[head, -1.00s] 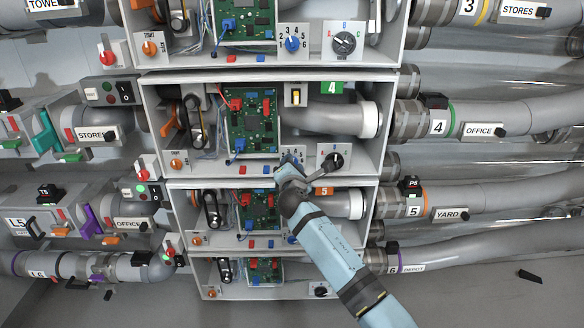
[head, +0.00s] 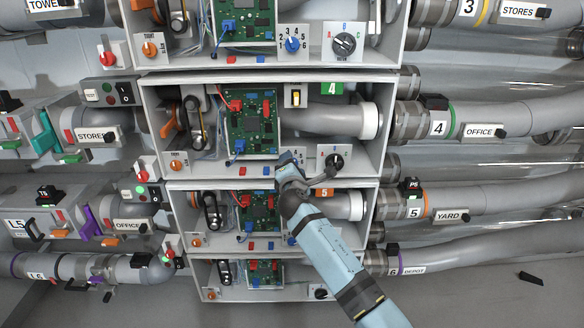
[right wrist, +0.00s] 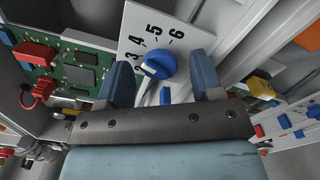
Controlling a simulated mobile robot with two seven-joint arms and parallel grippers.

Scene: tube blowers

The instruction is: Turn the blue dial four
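The blue dial (right wrist: 160,66) sits on a white plate (right wrist: 137,25) with the numbers 3 to 6 visible around it in the right wrist view. My right gripper (right wrist: 163,60) is open, with one blue finger on each side of the dial. I cannot tell whether either finger touches it. In the head view my right gripper (head: 288,162) is at the lower front of the box marked 4 and hides most of this dial. The dial's pointer setting is not clear. My left gripper is not in view.
A black knob (head: 333,161) is just right of the gripper. A similar blue dial (head: 292,44) is in the box above. Green circuit boards (head: 252,120) and a blue push button (right wrist: 165,96) are close by. Box 5 (head: 372,215) lies below.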

